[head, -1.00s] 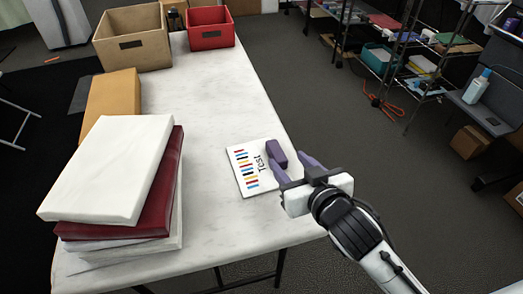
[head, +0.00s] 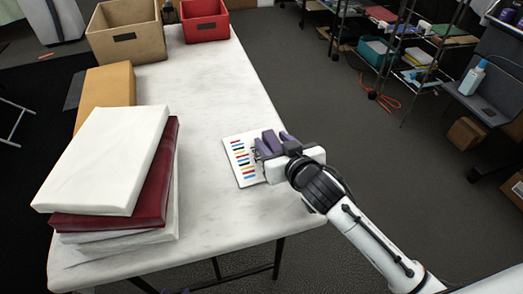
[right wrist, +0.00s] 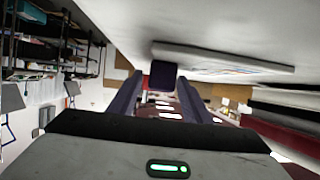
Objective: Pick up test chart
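The test chart (head: 241,160) is a thin white panel with coloured stripes. It lies flat on the table near its right edge, its right part hidden by my right gripper (head: 270,145). A dark purple block (head: 270,139) sits at the chart's right side. My right gripper's purple fingers are apart, one on each side of the block. In the right wrist view, which is upside down, the block (right wrist: 163,75) shows between the open fingertips (right wrist: 160,85) and the chart (right wrist: 225,58) is a pale slab. Contact with the block cannot be told.
On the white table (head: 200,85), a stack of books (head: 105,160) and a tan box (head: 105,95) stand at the left. A tan bin (head: 128,40) and a red bin (head: 205,22) stand at the far end. The table's middle is clear.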

